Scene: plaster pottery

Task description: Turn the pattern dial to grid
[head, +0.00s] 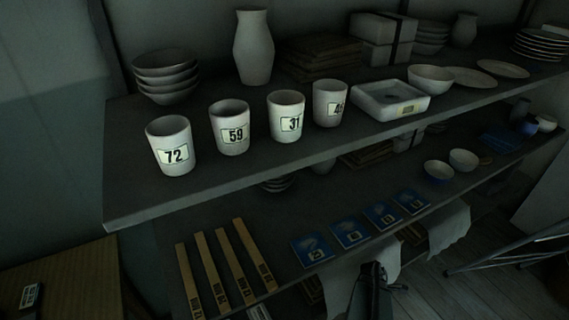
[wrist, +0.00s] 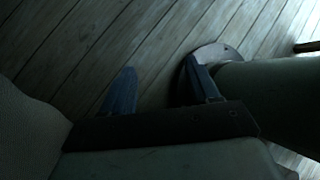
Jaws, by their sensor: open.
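I see no pattern dial that I can make out in either view. My gripper (wrist: 159,68) shows in the wrist view with its two dark blue fingers spread apart and nothing between them. Wooden floorboards lie beyond the fingers. A dark part at the bottom of the head view may be my arm, but it is too dark to be sure.
White cups numbered 72 (head: 172,145), 59 (head: 230,128) and 31 (head: 286,117) stand on the upper shelf (head: 130,196). A white tray (head: 391,101) is to their right. Wooden strips (head: 207,272) and blue cards (head: 312,249) lie on the lower shelf. A small dark labelled object (head: 31,297) sits at lower left.

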